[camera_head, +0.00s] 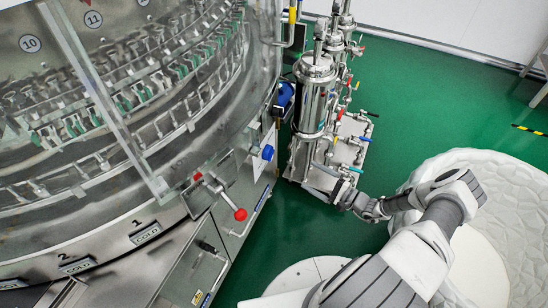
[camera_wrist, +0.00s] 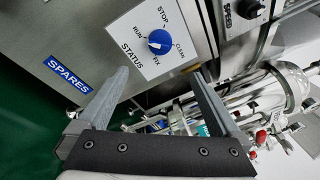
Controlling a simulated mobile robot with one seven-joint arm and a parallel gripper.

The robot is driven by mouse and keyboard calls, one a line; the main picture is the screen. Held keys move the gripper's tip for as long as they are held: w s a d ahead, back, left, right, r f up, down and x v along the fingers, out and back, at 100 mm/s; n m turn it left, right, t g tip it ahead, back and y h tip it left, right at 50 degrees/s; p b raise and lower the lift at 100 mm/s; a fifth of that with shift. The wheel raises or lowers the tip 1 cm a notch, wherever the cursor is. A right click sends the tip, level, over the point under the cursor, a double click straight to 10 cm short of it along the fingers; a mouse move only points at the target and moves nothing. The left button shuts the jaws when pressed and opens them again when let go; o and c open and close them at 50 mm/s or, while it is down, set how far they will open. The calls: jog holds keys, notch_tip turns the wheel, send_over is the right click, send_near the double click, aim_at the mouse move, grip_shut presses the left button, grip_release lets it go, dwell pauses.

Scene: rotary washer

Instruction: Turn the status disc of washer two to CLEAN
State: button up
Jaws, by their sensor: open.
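The status disc (camera_wrist: 160,41) is a round blue knob on a white plate (camera_wrist: 152,42) marked STATUS, with STOP, RUN, FIX and CLEAN around it. A small white mark shows on the knob's left side; I cannot tell exactly which word it points to. No washer number is readable on this plate. My gripper (camera_wrist: 160,73) is open and empty, its fingers spread below the knob in the wrist view and apart from it. In the head view, my gripper (camera_head: 318,182) is low beside the steel cylinders. A blue knob (camera_head: 267,152) shows on the machine's side there.
A SPARES label (camera_wrist: 67,72) is left of the plate and a SPEED dial (camera_wrist: 247,8) is upper right. Steel cylinders with pipes and valves (camera_head: 314,95) stand close to my gripper. A red-knobbed lever (camera_head: 240,214) sticks out from the machine. Green floor (camera_head: 425,105) is open behind.

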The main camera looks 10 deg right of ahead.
aim_at(269, 153)
jog(key=b+x, duration=0.3)
jog(key=x, duration=1.3)
jog(key=shift+w+a, duration=0.2)
jog(key=shift+a, duration=0.05)
jog(key=c, duration=1.3)
jog(key=shift+c, duration=0.2)
